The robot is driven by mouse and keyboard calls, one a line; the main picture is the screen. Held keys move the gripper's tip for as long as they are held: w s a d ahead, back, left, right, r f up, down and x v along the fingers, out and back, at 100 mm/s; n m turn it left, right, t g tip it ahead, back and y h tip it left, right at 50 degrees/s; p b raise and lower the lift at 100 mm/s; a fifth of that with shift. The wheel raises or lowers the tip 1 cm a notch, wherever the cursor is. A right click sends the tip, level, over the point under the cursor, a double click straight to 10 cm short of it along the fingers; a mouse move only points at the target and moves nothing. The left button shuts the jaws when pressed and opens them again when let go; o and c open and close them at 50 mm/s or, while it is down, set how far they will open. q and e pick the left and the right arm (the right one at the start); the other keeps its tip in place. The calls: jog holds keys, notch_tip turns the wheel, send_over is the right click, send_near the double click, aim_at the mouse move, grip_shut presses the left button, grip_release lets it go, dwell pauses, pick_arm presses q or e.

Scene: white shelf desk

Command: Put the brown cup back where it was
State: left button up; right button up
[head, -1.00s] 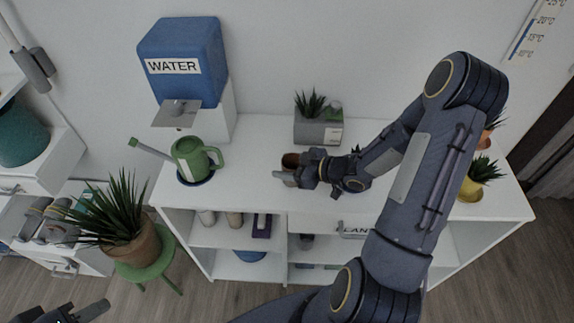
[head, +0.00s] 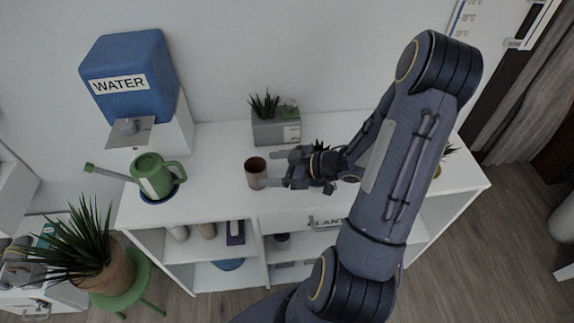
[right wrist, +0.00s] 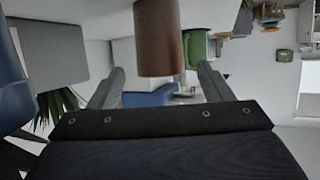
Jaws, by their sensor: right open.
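The brown cup (head: 256,172) stands upright on the white shelf desk's top, left of my right gripper (head: 275,168). The gripper is open, its two fingers pointing left toward the cup, with the cup just beyond the fingertips and apart from them. In the right wrist view the cup (right wrist: 159,40) shows ahead, between the two spread fingers (right wrist: 160,80). My left gripper is not in the head view.
A green watering can (head: 153,177) and a blue water dispenser (head: 130,75) stand to the left. A grey planter (head: 276,128) is behind the cup. Other potted plants are partly hidden by my right arm. The desk top (head: 216,165) between watering can and cup is clear.

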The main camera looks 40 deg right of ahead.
jog(key=s+d+r+m+h, duration=0.2)
jog(key=d+r+m+h, duration=0.45)
jog(key=r+h, duration=0.5)
jog(key=s+a+r+m+g+y, duration=0.2)
jog(key=s+a+g+y, duration=0.3)
jog(key=s+a, duration=1)
jog(key=shift+a+r+y, duration=0.25)
jog(key=shift+a+y, duration=0.45)
jog(key=shift+y, duration=0.55)
